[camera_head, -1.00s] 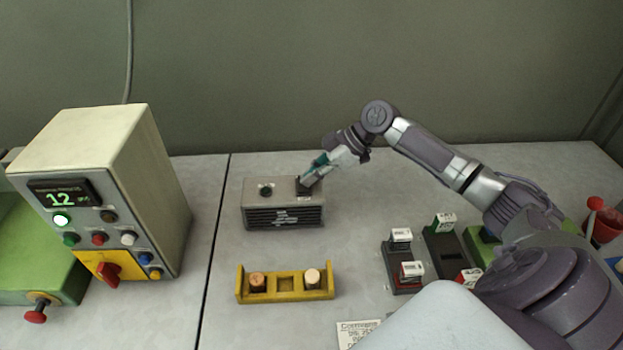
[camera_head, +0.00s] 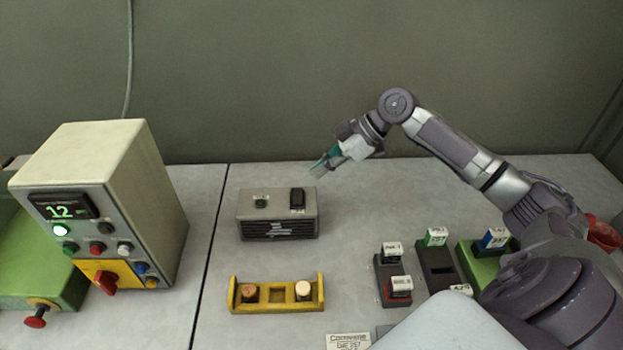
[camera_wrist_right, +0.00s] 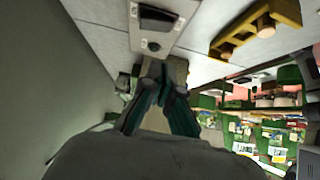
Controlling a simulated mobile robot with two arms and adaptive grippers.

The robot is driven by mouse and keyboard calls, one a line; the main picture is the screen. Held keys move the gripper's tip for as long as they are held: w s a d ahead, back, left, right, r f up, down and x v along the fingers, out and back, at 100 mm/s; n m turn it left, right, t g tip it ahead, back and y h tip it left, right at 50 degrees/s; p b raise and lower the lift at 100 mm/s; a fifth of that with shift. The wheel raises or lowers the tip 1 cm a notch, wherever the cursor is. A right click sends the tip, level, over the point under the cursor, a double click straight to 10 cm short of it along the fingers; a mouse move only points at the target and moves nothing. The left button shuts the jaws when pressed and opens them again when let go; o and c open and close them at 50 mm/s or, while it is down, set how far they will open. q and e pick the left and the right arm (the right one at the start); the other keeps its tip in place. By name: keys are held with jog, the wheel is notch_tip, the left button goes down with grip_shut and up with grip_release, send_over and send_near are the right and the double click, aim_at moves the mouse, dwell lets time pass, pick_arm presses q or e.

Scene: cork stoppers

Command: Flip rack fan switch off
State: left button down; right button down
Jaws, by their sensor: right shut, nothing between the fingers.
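The rack fan (camera_head: 278,226) is a grey box with a dark vented front, standing on the bench in the head view. On its top are a black rocker switch (camera_head: 297,199) at the right and a small green indicator (camera_head: 261,201) at the left. Which way the rocker is tipped is too small to tell. My right gripper (camera_head: 322,168) is shut and empty, above and to the right of the switch, apart from it. In the right wrist view its fingers (camera_wrist_right: 160,75) point towards the fan box (camera_wrist_right: 165,12). My left gripper is not in view.
A yellow rack (camera_head: 277,307) with two corks stands in front of the fan. A control cabinet (camera_head: 110,200) with a lit display stands at the left. Several labelled dark holders (camera_head: 391,283) stand at the right. The bench between fan and holders is clear.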

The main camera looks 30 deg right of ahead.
jog(key=v, duration=0.2)
jog(key=b+v, duration=0.1)
jog(key=v, duration=0.1)
jog(key=shift+s+r, duration=0.35)
jog(key=shift+s, duration=0.05)
